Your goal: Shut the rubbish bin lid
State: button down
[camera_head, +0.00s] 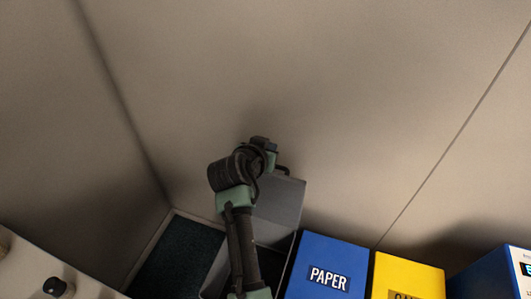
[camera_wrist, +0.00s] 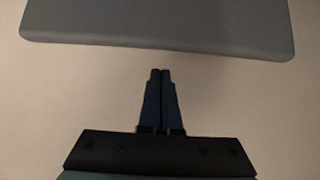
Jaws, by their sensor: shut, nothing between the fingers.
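The grey rubbish bin (camera_head: 272,262) stands against the back wall, partly hidden behind my arm. Its grey lid (camera_head: 284,203) is open and stands raised near the wall. My gripper (camera_head: 285,170) is at the lid's upper edge, and part of it is hidden by my wrist. In the wrist view the lid (camera_wrist: 160,28) is a grey panel across the top, with its edge beyond my fingertips. My gripper's fingers (camera_wrist: 160,72) are together and empty there, with a gap in the picture between them and the lid edge. I cannot tell whether they touch it.
A blue PAPER bin (camera_head: 326,250) stands right of the grey bin, then a yellow bin (camera_head: 408,272) and a blue unit with a display (camera_head: 495,272). A dark mat (camera_head: 178,258) lies at left. A pale surface with a black knob (camera_head: 56,286) is at lower left.

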jog(key=f, duration=0.1)
jog(key=s+f, duration=0.1)
jog(key=f, duration=0.1)
jog(key=shift+a, duration=0.15)
dwell(0.4)
